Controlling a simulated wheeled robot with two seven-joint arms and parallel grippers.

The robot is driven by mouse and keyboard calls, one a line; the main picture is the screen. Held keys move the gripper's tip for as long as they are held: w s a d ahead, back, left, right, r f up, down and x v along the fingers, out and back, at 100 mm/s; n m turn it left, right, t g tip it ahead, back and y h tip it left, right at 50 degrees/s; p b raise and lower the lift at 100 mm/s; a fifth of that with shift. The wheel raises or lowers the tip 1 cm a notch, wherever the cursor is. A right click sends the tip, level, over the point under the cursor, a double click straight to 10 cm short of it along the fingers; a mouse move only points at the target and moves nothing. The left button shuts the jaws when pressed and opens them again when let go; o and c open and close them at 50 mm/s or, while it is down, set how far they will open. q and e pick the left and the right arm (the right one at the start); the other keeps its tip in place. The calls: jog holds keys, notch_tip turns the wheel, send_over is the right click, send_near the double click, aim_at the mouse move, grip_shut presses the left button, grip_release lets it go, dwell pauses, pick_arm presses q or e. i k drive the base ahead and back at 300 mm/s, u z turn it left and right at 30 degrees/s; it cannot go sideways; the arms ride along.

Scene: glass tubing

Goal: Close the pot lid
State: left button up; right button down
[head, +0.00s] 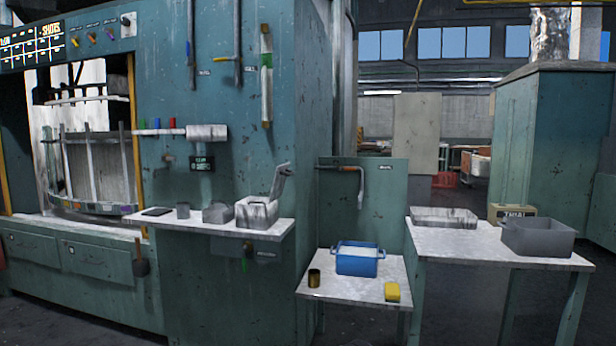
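A grey metal pot-like box (257,215) stands near the right end of the pale wall shelf. A lid-like flap (280,182) stands raised and tilted at its right side, so the box looks open. A blue rectangular pot (357,265) with side handles stands on the low table at centre right. Its top shows a whitish surface; I cannot tell if that is a lid or its contents. Neither of my grippers is in view.
The wall shelf (190,227) also holds small dark and grey items. A brass-coloured cup (314,278) and a yellow block (392,292) are on the low table (340,289).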

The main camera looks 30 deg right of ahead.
aim_at(281, 175)
jog(key=z, duration=0.7)
jog(key=i, duration=0.6)
jog(key=z, duration=0.7)
jog(key=i, duration=0.85)
jog(key=u, duration=0.3)
